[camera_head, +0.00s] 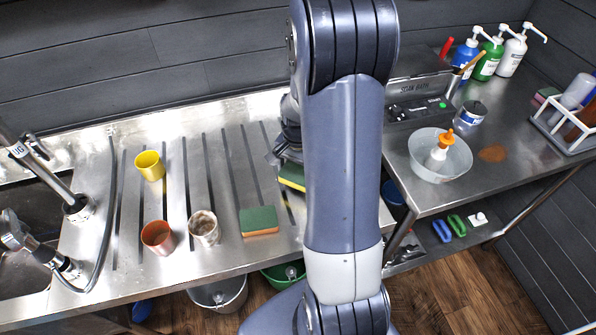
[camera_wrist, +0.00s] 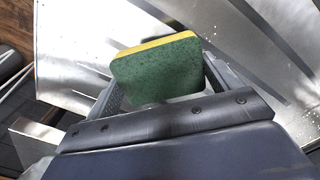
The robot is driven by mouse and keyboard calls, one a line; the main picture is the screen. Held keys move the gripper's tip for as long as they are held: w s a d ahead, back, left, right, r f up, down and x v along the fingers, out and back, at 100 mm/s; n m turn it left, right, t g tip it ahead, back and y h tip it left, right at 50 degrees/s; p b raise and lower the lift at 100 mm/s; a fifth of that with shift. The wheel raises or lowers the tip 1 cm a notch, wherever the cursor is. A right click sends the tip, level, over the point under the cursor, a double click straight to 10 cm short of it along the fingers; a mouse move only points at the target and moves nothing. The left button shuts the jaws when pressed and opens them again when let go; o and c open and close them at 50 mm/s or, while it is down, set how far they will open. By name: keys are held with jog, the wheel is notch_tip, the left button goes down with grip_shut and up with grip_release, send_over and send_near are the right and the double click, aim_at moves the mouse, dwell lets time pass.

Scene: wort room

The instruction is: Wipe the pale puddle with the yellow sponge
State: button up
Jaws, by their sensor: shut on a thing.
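My gripper (camera_head: 279,157) is shut on the yellow sponge (camera_head: 292,177), which has a green scouring side. In the wrist view the sponge (camera_wrist: 158,72) sits between the two fingers, its green face toward the camera and a yellow strip along its far edge. In the head view it is low over the right part of the ribbed steel drainboard (camera_head: 225,262), partly hidden by my arm. I cannot tell whether it touches the steel. I cannot make out a pale puddle for certain; my arm covers part of the worktop.
A green-and-orange sponge (camera_head: 259,221), a yellow cup (camera_head: 149,165), an orange cup (camera_head: 157,237) and a whitish cup (camera_head: 205,228) stand on the drainboard. Taps (camera_head: 70,205) are at left. The right table has a brown-orange spill (camera_head: 492,153), a bowl (camera_head: 440,155) and bottles (camera_head: 488,58).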

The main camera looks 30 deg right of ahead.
jog(key=shift+r+p, duration=1.2)
jog(key=shift+r, duration=0.8)
